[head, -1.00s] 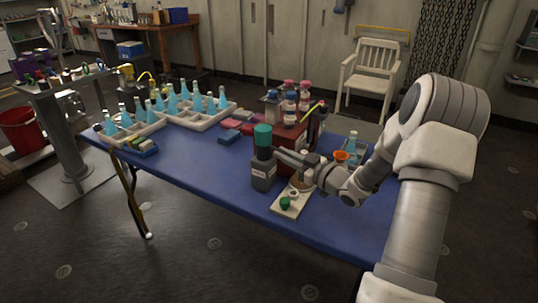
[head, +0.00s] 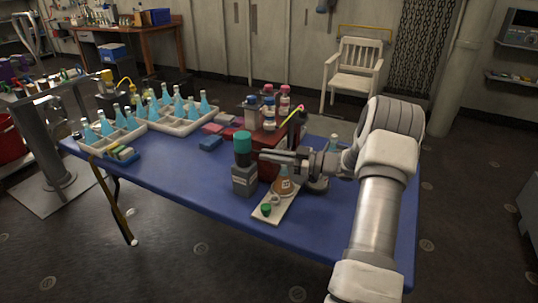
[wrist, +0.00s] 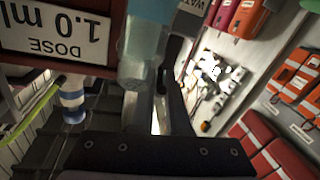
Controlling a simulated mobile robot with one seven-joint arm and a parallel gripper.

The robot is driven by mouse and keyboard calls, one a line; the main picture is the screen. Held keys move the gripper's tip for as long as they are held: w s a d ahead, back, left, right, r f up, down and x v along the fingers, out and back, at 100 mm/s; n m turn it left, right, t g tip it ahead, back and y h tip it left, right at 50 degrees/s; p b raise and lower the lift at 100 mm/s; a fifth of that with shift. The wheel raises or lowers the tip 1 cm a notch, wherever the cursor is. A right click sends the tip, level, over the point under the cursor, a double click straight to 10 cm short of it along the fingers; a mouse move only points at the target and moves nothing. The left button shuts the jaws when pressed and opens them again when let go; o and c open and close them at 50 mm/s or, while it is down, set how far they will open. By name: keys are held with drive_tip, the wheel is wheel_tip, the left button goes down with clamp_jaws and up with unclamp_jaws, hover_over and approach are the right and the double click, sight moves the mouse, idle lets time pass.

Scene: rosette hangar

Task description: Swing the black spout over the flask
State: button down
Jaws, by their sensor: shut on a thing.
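The dispenser bottle (head: 244,180), grey with a teal top (head: 243,144), stands on the blue table. The flask (head: 284,187), holding brownish liquid, stands on a pale board (head: 271,212) to the right of the bottle. My gripper (head: 268,155) reaches in from the right, beside the bottle's upper part and above and behind the flask. A black piece (wrist: 173,66), apparently the spout, shows between the fingers in the wrist view, and the gripper is shut on it. The spout is too small to make out in the head view, so its exact position over the flask cannot be told.
A green cap (head: 266,210) lies on the board's near end. A red box (head: 268,141) with several bottles stands close behind my gripper. White trays (head: 182,127) of blue-filled flasks are at the left. The table's front middle is clear.

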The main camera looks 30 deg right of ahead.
drive_tip(key=shift+w+d+f+g, duration=0.1)
drive_tip(key=shift+g, duration=0.2)
drive_tip(key=c, duration=0.9)
unclamp_jaws()
drive_tip(key=p+v, duration=0.1)
drive_tip(key=v, duration=0.7)
drive_tip(key=p+v, duration=0.1)
drive_tip(key=v, duration=0.8)
drive_tip(key=shift+d+f, duration=0.15)
drive_tip(key=shift+f, duration=0.05)
